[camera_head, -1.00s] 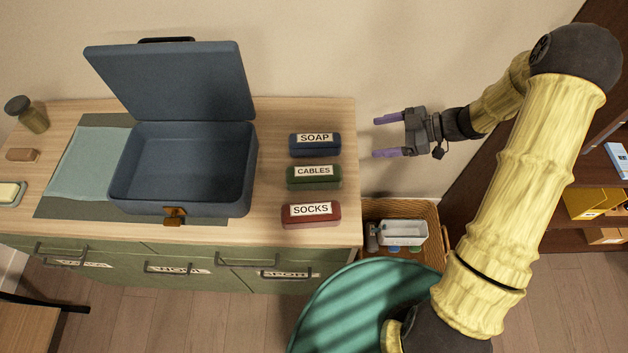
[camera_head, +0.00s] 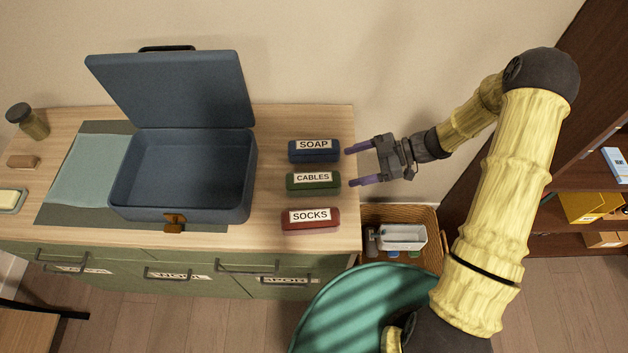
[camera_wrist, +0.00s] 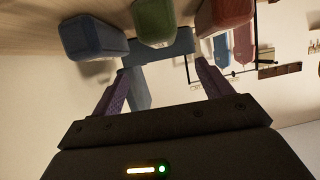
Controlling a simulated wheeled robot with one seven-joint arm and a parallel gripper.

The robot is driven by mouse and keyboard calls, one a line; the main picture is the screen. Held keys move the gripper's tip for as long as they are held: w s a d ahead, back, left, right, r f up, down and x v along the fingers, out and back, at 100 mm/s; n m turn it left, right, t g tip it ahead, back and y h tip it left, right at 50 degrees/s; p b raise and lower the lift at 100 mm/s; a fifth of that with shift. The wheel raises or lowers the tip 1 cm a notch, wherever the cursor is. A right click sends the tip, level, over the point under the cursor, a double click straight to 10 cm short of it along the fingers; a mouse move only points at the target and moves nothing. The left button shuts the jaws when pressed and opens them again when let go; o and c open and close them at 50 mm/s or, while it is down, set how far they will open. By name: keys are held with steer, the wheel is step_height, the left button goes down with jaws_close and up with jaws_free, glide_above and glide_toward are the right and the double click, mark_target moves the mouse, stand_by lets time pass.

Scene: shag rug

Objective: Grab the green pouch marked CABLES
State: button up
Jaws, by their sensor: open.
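The green pouch (camera_head: 313,184) marked CABLES lies on the wooden dresser top near its right end, between the blue SOAP pouch (camera_head: 314,156) and the red SOCKS pouch (camera_head: 310,224). My gripper (camera_head: 352,166) is open and empty, its purple fingers pointing left, just right of the pouches. In the wrist view the green pouch (camera_wrist: 154,22) shows ahead at the top, between the blue pouch (camera_wrist: 92,38) and the red pouch (camera_wrist: 224,14).
An open blue case (camera_head: 183,175) stands on the dresser (camera_head: 270,130) left of the pouches. Below the dresser's right side are a wicker basket (camera_head: 432,236) and a round teal striped piece (camera_head: 350,310). A dark shelf (camera_head: 590,180) stands at the right.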

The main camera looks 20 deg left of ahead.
mark_target(317, 178)
steer(key=p+x, duration=0.1)
steer(key=x, duration=0.3)
steer(key=shift+s+a, duration=0.2)
steer(key=shift+a, duration=0.05)
steer(key=shift+s+a+f, duration=0.1)
steer(key=shift+a+f, duration=0.25)
steer(key=shift+a, duration=0.1)
steer(key=shift+a, duration=0.1)
steer(key=p+x, duration=0.2)
steer(key=x, duration=0.1)
steer(key=shift+s+a+f, duration=0.2)
steer(key=shift+s+f, duration=0.05)
steer(key=shift+s+a+f, duration=0.1)
steer(key=shift+a+f, duration=0.3)
steer(key=shift+a, duration=0.15)
